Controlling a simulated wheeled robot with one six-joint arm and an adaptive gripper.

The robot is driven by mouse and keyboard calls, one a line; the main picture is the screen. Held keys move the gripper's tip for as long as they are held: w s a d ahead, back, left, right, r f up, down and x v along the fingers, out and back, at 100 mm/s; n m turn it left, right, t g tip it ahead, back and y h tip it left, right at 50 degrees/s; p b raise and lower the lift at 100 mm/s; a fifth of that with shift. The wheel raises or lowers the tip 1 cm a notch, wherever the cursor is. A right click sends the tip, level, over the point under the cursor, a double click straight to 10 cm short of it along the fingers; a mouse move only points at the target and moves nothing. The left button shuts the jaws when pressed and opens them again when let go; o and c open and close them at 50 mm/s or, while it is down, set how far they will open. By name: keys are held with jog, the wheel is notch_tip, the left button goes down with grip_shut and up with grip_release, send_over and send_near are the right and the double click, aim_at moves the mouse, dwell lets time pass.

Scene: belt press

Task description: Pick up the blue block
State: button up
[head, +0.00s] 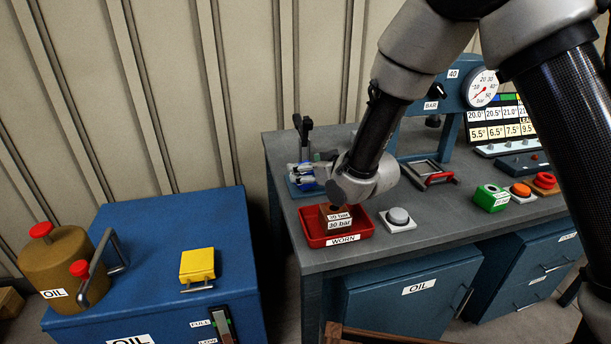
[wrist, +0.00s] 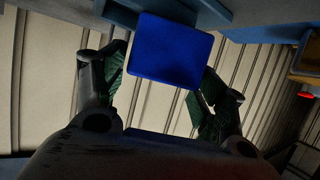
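The blue block (wrist: 170,50) shows in the wrist view as a bright blue square face, a little tilted. My gripper (wrist: 168,62) has one dark green-padded finger at the block's left edge and one at its right edge. The pads stand wide apart and close to the block's sides; I cannot tell whether they touch it. In the head view my gripper (head: 316,168) points left over the bench's left end, by a small blue stand (head: 305,186) with a black upright. The block cannot be made out clearly there.
A red WORN tray (head: 312,232) sits just below my wrist on the grey bench (head: 350,256), beside a grey button (head: 398,216). A press frame with a gauge (head: 483,88) stands behind. A blue OIL cabinet (head: 150,250) with a brown canister (head: 55,268) is left.

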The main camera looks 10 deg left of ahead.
jog(key=shift+r, duration=0.1)
jog(key=c, duration=1.3)
jog(key=shift+o, duration=0.2)
notch_tip(320, 180, up, 10)
